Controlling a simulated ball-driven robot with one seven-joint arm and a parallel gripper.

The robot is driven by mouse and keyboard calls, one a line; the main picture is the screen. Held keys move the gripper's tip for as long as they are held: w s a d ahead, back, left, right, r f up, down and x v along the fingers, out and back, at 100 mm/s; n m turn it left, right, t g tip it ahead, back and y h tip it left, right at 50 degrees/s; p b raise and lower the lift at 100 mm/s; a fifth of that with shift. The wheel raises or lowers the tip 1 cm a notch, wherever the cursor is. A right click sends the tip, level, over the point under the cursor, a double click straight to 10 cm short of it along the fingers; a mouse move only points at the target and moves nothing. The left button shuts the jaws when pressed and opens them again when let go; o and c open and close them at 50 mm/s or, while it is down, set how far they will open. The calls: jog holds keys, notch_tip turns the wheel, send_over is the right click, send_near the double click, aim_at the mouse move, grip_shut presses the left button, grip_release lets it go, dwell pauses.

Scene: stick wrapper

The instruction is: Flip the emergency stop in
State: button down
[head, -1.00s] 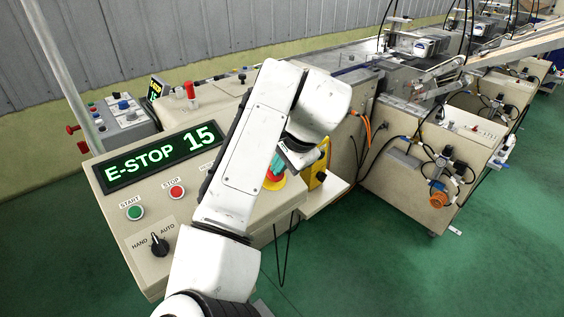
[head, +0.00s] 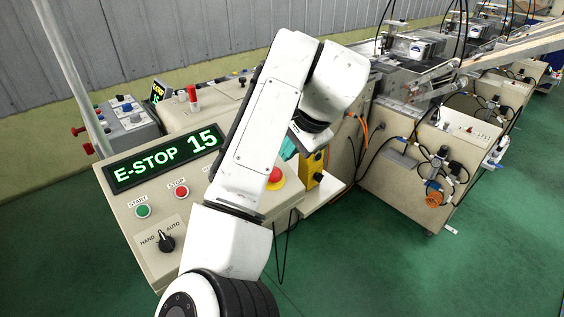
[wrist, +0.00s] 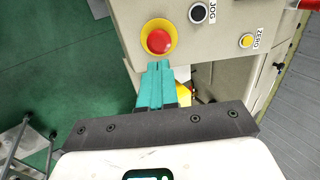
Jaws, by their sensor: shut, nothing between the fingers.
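The emergency stop is a red mushroom button on a yellow ring (head: 275,176) at the right end of the beige control panel (head: 135,207). In the wrist view the red button (wrist: 159,41) is fully visible, just beyond the fingertips. My gripper (wrist: 155,66) has teal fingers, shut together with nothing between them. The fingertips appear close to the yellow ring's near edge; I cannot tell whether they touch it. In the head view my arm hides most of the gripper, and only a bit of teal (head: 289,149) shows beside the button. The panel display (head: 165,158) reads "E-STOP 15".
The panel also carries a green START button (head: 143,211), a red STOP button (head: 181,191) and a HAND/AUTO knob (head: 166,241). The wrist view shows a JOG button (wrist: 199,13) and a yellow ZERO button (wrist: 246,40) nearby. A yellow box (head: 313,168) stands right of the panel.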

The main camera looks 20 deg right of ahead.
jog(key=a+v, duration=0.1)
jog(key=v, duration=0.5)
jog(key=shift+d, duration=0.45)
jog(key=shift+s+d, duration=0.1)
jog(key=shift+s, duration=0.05)
jog(key=s+d+f+n+h, duration=0.2)
jog(key=s+d+f, duration=0.2)
jog(key=f, duration=0.3)
jog(key=s+d+f+n+g+h, duration=0.1)
jog(key=s+d+f+n+h, duration=0.15)
jog(key=s+d+f, duration=0.35)
jog(key=s+d+f+n+h, duration=0.1)
jog(key=d+f+n, duration=0.2)
jog(key=f, duration=0.5)
jog(key=s+a+f+n+g+y, duration=0.1)
jog(key=s+a+f+n, duration=0.2)
jog(key=s+f, duration=0.5)
jog(key=s+a+f+n+g+y, duration=0.2)
jog(key=s+a+f, duration=0.3)
jog(key=s, duration=1.1)
notch_tip(320, 180, down, 3)
jog(key=shift+f+n, duration=0.25)
jog(key=shift+n, duration=0.4)
jog(key=c, duration=1.8)
grip_release()
jog(key=shift+s+y, duration=0.1)
jog(key=shift+y, duration=0.15)
